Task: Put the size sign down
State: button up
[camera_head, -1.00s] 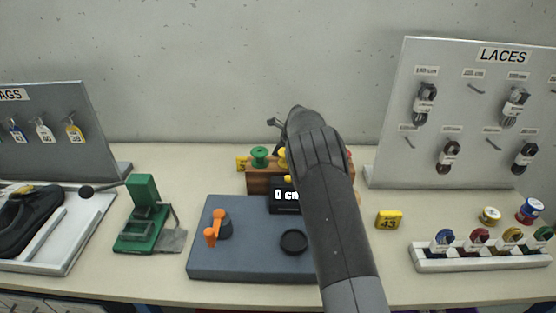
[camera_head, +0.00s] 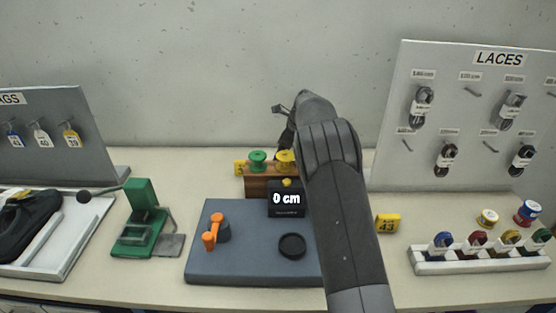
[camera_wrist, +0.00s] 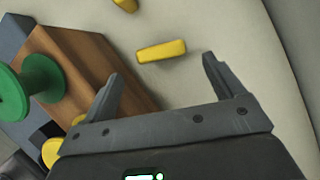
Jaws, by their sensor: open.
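In the wrist view my gripper (camera_wrist: 161,70) is open, with nothing between its fingers. A small yellow block (camera_wrist: 162,50) lies on the pale table just beyond the fingertips, apart from them. A second yellow block (camera_wrist: 125,5) is cut by the top edge. Their faces are not readable there. In the head view one yellow sign marked 43 (camera_head: 388,223) stands right of my arm. Another yellow sign (camera_head: 240,167) stands left of the green spool (camera_head: 258,161). I cannot tell which of these signs the wrist view shows. In the head view my fingers are mostly hidden.
A wooden spool block (camera_head: 262,188) stands near my gripper, with a yellow spool (camera_head: 285,160) on it. In front are a 0 cm display (camera_head: 286,204) and a blue-grey board (camera_head: 240,264).

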jog(key=shift+v, duration=2.4)
